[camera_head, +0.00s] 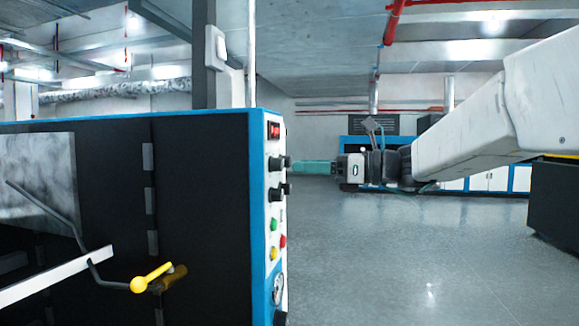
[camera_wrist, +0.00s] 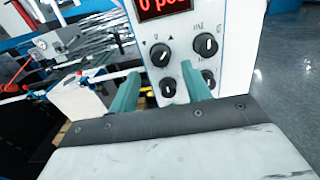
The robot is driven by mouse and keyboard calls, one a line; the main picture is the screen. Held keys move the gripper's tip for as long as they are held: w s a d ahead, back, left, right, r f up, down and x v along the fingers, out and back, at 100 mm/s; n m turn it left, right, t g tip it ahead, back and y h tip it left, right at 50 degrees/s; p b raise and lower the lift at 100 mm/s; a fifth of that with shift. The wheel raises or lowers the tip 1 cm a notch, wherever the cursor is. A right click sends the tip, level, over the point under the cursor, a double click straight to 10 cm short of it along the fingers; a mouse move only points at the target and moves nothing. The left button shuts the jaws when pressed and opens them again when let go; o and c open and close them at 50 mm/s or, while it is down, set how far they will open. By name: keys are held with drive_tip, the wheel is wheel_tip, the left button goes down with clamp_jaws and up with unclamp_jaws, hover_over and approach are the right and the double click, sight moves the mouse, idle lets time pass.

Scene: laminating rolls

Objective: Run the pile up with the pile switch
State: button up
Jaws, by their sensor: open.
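The control panel (camera_head: 268,220) is a white face on the end of a black and blue machine in the head view. It carries black knobs, coloured buttons and a red display. In the wrist view the panel (camera_wrist: 238,60) fills the upper middle. An upper left knob (camera_wrist: 160,54) has small arrow marks beside it, and an upper right knob (camera_wrist: 206,45) sits beside it. Lower knobs are partly covered by my fingers. I cannot read which knob is the pile switch. My gripper (camera_head: 296,167) points left at the upper knobs; its green fingers (camera_wrist: 162,72) are open and apart, with nothing held.
A yellow-knobbed lever (camera_head: 150,279) sticks out from the machine's dark side at lower left. A green button (camera_head: 274,225) and a red button (camera_head: 283,241) sit below the knobs. The grey floor (camera_head: 400,260) to the right is clear.

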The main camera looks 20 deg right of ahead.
sight(282, 165)
drive_tip(key=shift+x, duration=2.2)
drive_tip(key=c, duration=1)
drive_tip(key=shift+d, duration=0.1)
